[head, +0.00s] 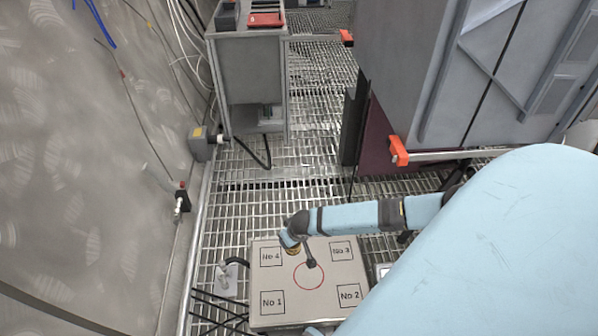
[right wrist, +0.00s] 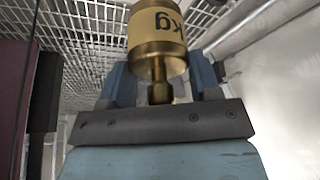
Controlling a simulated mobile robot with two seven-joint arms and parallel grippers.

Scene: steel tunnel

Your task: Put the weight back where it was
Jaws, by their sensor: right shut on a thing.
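A brass weight (right wrist: 157,38) with dark "kg" lettering fills the upper middle of the right wrist view. My right gripper (right wrist: 160,88) is shut on its narrow neck, with a blue finger on each side. In the head view, the right gripper (head: 290,241) is over the light board, with the weight partly showing below it near the right edge of the No 4 square. The board (head: 330,272) has four marked squares, No 1 to No 4, and a red circle in the middle. I cannot tell the weight's height above the board. My left gripper is out of view.
A small metal fixture (head: 228,278) and dark cables lie left of the board on the grating floor (head: 290,185). A grey cabinet (head: 252,85) stands behind. A large grey unit with an orange-tipped bar (head: 399,152) stands at the right. The tunnel wall (head: 100,170) closes the left.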

